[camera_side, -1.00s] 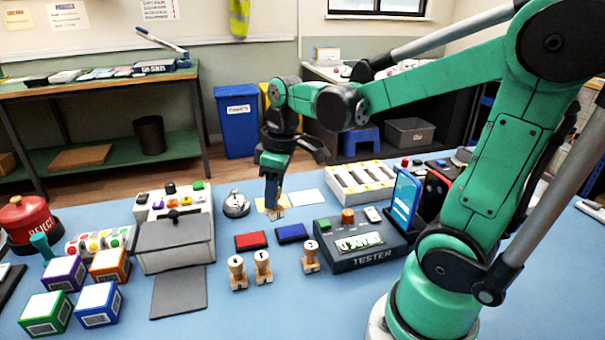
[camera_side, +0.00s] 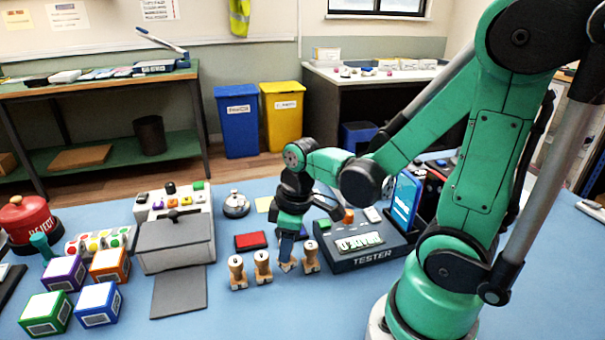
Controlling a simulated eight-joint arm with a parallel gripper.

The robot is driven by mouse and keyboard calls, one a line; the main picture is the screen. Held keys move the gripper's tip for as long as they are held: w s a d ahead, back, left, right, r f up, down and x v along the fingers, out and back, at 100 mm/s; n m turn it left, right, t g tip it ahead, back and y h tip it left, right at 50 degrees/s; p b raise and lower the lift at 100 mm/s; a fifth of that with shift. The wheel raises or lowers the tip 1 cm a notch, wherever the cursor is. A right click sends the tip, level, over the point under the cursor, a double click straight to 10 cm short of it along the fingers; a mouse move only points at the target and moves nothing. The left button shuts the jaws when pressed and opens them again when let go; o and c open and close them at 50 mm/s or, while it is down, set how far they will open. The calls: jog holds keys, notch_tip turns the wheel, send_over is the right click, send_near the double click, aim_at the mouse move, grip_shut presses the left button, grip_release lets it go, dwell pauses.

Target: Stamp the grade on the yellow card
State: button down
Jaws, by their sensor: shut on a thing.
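The yellow card (camera_side: 264,204) lies flat on the blue table behind the red ink pad, partly hidden by my arm. It is too small to tell whether it bears a mark. My gripper (camera_side: 287,256) points down at the front of the table and is shut on a wooden stamp (camera_side: 286,267). The held stamp is upright in the stamp row, at or very near the table top. Two stamps (camera_side: 237,272) (camera_side: 263,267) stand to its left and one stamp (camera_side: 310,257) to its right. The red ink pad (camera_side: 250,241) is open to view; the blue pad is mostly hidden behind my gripper.
The tester (camera_side: 365,258) stands close on the right, with a blue-screened phone (camera_side: 404,202) behind it. A grey-lidded box (camera_side: 175,240) and several coloured boxes (camera_side: 98,303) are at the left. A bell (camera_side: 235,205) stands behind. The table front is clear.

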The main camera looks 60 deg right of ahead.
jog(key=shift+f, duration=0.3)
jog(key=shift+f, duration=0.65)
jog(key=shift+c, duration=2.4)
grip_release()
jog(key=shift+s+d+r, duration=0.1)
jog(key=shift+s+r, duration=0.1)
jog(key=shift+r, duration=1.15)
jog(key=shift+s+d+r, duration=0.1)
jog(key=shift+s+r, duration=0.05)
jog(key=shift+r, duration=1.15)
jog(key=w+a+r+m+t, duration=0.3)
jog(key=a+r+m+t, duration=0.1)
jog(key=r+t, duration=0.1)
jog(key=shift+w+r+t+h, duration=0.15)
jog(key=shift+r+t+h, duration=0.15)
jog(key=shift+r, duration=0.05)
